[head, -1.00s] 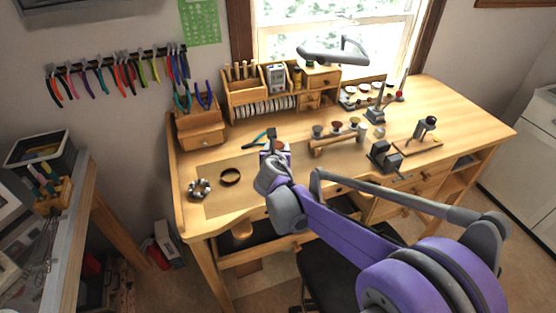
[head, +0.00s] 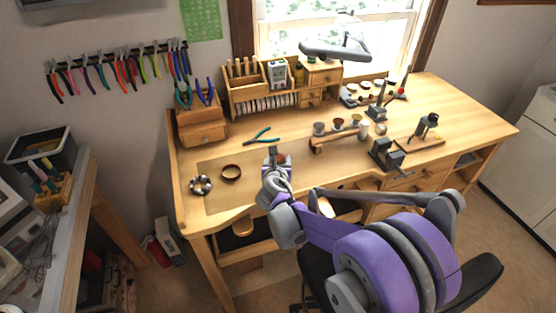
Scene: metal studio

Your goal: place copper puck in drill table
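My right gripper (head: 277,157) is above the front middle of the wooden bench, pointing away from me. A small reddish-brown piece (head: 282,158) shows at its fingertips. It looks like the copper puck, but it is too small to be certain, and the finger gap is not clear. A small dark drill-like stand (head: 426,125) is on a wooden board (head: 418,143) at the right of the bench, well apart from the gripper. I cannot make out its table surface. My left gripper is not in view.
A wooden rack (head: 328,143) with several small cups and a dark vise (head: 384,155) stand between gripper and drill stand. Pliers (head: 258,136), a dark ring (head: 231,173) and a round beaded item (head: 200,185) lie left. A lamp head (head: 335,50) hangs at the back.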

